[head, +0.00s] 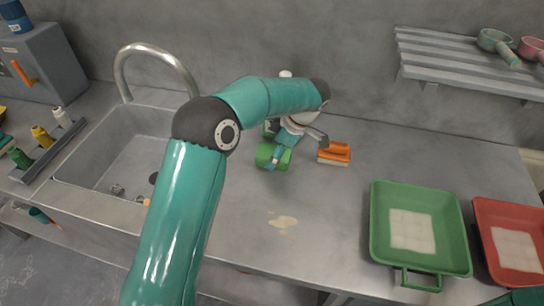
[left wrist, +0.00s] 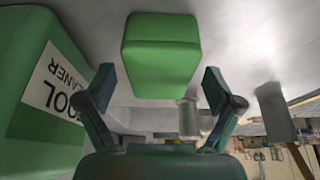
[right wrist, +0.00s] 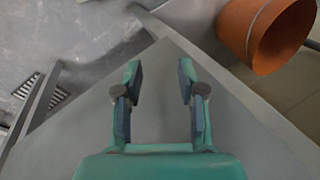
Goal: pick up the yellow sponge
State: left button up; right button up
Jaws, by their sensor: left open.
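I cannot make out a yellow sponge for certain in any view. My left gripper (head: 281,151) reaches over the counter beyond the sink and also shows in the left wrist view (left wrist: 158,80); it is open. A green block (left wrist: 162,55) lies ahead of its fingers, with nothing seen clamped between them. A large green container (left wrist: 45,85) with a white label reading part of "TOOL CLEANER" stands close by on the left. A green thing (head: 266,156) shows beside the gripper in the head view, partly hidden. My right gripper (right wrist: 160,85) is open and empty above a grey surface.
A green tub (head: 378,235) and a red tub (head: 483,215) stand at the right. An orange cylindrical vessel (right wrist: 262,35) is near the right gripper.

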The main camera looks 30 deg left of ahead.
pick_arm(q)
jog(key=c, duration=0.8)
jog(key=shift+r, duration=0.15)
